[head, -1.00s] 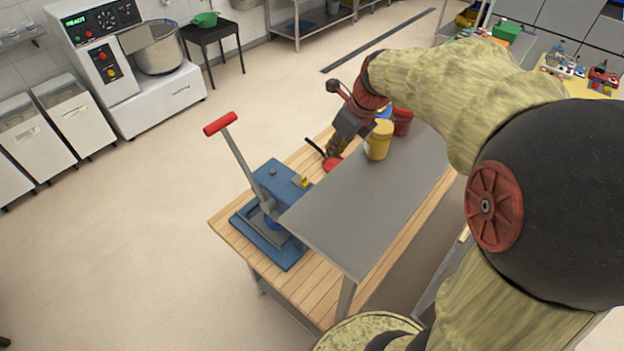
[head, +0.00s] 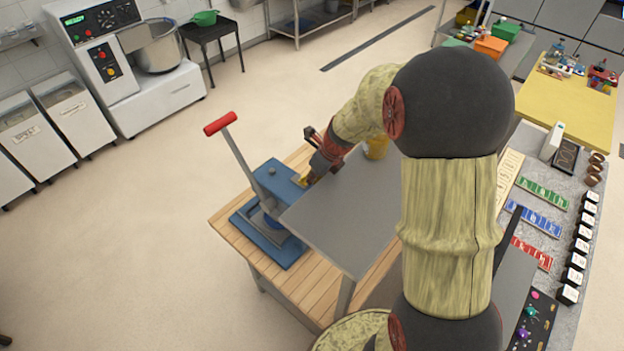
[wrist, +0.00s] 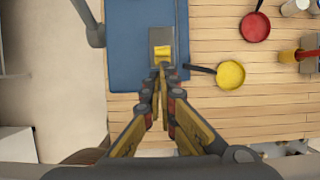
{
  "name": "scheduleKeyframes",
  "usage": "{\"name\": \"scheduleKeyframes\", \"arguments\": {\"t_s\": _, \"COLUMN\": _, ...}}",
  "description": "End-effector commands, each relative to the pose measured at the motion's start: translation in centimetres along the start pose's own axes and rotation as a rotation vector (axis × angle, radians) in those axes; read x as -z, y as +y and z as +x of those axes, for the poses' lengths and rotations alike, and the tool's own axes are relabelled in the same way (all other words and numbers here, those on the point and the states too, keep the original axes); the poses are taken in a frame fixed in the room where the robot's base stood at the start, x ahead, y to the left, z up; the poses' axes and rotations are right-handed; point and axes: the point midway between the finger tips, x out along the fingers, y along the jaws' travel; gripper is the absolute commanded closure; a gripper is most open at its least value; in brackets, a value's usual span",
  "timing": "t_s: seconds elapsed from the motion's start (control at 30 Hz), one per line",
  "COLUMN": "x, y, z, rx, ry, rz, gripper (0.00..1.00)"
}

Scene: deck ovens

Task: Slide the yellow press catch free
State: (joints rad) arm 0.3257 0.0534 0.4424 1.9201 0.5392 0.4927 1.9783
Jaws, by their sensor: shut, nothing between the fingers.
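The yellow press catch (wrist: 162,52) sits on a grey plate (wrist: 160,38) on the blue press (wrist: 122,40), seen in the wrist view. My gripper (wrist: 162,72) is shut and empty, its tips just at the near edge of the catch; I cannot tell whether they touch it. In the head view my gripper (head: 306,180) is at the right side of the blue press (head: 272,172) and hides the catch. The press has a long lever with a red handle (head: 220,123), tilted up to the left.
A yellow pan (wrist: 231,75) lies close right of my gripper, its dark handle pointing at the catch. A red pan (wrist: 255,27) lies farther right. A grey raised shelf (head: 345,225) covers part of the wooden bench (head: 300,285).

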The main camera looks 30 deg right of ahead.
Motion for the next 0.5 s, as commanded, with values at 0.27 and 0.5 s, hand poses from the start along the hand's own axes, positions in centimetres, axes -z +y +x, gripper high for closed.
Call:
{"name": "scheduleKeyframes", "arguments": {"t_s": 0.27, "x": 0.02, "y": 0.02, "z": 0.92, "rx": 0.000, "ry": 0.000, "rz": 0.000, "gripper": 1.00}}
{"name": "scheduleKeyframes", "arguments": {"t_s": 0.5, "x": -0.03, "y": 0.02, "z": 0.90, "rx": -0.001, "ry": 0.000, "rz": 0.000, "gripper": 1.00}}
